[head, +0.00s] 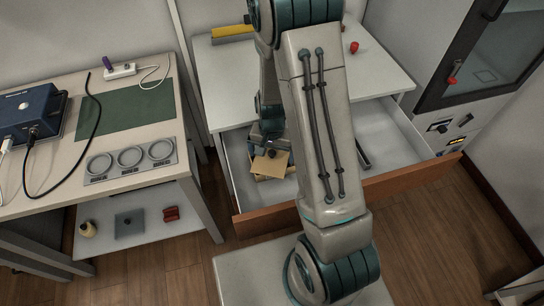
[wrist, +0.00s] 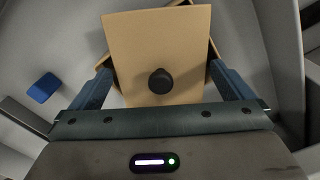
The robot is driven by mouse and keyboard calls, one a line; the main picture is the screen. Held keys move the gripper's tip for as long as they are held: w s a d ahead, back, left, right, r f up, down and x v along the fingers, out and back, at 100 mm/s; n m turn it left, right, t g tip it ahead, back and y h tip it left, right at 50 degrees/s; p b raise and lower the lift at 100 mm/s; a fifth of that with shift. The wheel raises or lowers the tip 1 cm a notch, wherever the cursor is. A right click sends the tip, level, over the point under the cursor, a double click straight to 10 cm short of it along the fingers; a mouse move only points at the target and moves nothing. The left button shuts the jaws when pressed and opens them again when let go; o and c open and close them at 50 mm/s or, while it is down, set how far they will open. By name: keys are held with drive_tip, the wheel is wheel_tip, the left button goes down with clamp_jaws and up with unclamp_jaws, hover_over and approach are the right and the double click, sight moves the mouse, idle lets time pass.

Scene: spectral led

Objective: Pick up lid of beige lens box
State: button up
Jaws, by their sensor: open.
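The beige lens box lid (wrist: 158,38) is a flat tan panel with a round black knob (wrist: 161,81). It lies across the beige lens box (wrist: 108,62), whose corners show past both sides, so the lid looks turned relative to the box. In the head view the lid (head: 266,166) is inside the open drawer, under my arm. My gripper (wrist: 160,72) is open over the lid, one finger on each side of the knob, with gaps between. Whether the fingertips touch the lid or box edges I cannot tell. My gripper is partly hidden in the head view (head: 268,140).
The open drawer (head: 390,130) has a brown front (head: 420,178) and walls close around. A blue block (wrist: 44,87) lies left of the box in the wrist view. A side table (head: 60,195) stands left, and a dark-doored cabinet (head: 480,60) stands right.

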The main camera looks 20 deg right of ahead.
drive_tip(key=c, duration=0.7)
